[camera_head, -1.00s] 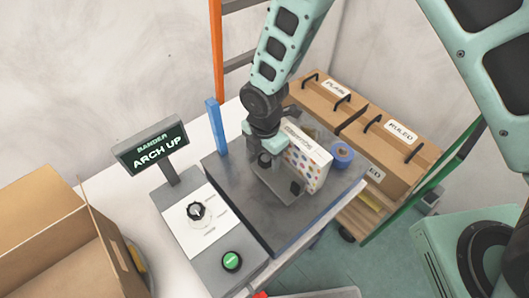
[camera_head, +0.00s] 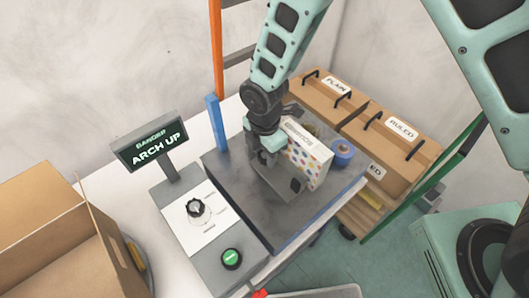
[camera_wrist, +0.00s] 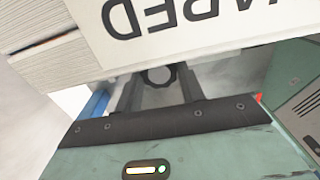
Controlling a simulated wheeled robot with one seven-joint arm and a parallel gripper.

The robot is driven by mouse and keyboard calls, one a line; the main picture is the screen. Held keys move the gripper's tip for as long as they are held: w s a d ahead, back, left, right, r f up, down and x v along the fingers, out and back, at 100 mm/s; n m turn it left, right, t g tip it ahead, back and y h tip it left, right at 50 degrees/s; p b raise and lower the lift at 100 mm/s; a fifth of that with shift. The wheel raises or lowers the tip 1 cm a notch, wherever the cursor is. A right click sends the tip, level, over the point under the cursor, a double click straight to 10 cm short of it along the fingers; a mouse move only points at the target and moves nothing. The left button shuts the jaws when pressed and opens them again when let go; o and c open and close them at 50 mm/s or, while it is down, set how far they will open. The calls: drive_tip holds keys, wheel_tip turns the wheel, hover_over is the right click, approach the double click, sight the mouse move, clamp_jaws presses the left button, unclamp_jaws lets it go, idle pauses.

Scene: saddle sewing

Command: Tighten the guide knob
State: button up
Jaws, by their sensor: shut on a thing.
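The guide knob (camera_wrist: 158,76) shows in the wrist view as a dark round piece with a ridged rim, between the two fingers. My gripper (camera_wrist: 160,82) is shut on it. In the head view my gripper (camera_head: 266,158) is low over the grey plate, at the metal guide (camera_head: 284,188). The knob is mostly hidden there by the gripper. A white block with coloured dots (camera_head: 310,160) stands upright just right of the gripper. In the wrist view a white face with upside-down lettering (camera_wrist: 200,28) fills the top, close to the fingers.
A control panel with a dial (camera_head: 199,209), a green button (camera_head: 231,258) and a screen reading "ARCH UP" (camera_head: 153,144) stands left. A blue post (camera_head: 216,126) rises behind the plate. A blue roll (camera_head: 343,152) sits right. An open carton (camera_head: 55,235) is at far left.

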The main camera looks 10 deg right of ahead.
sight(264, 155)
drive_tip(key=shift+w+m+b, duration=0.1)
drive_tip(key=shift+m+b, duration=0.95)
drive_tip(key=shift+m, duration=1.25)
drive_tip(key=shift+r, duration=0.1)
drive_tip(key=o, duration=1)
drive_tip(key=shift+r, duration=0.1)
wheel_tip(264, 155, up, 17)
drive_tip(key=b, duration=0.3)
drive_tip(key=shift+r, duration=0.1)
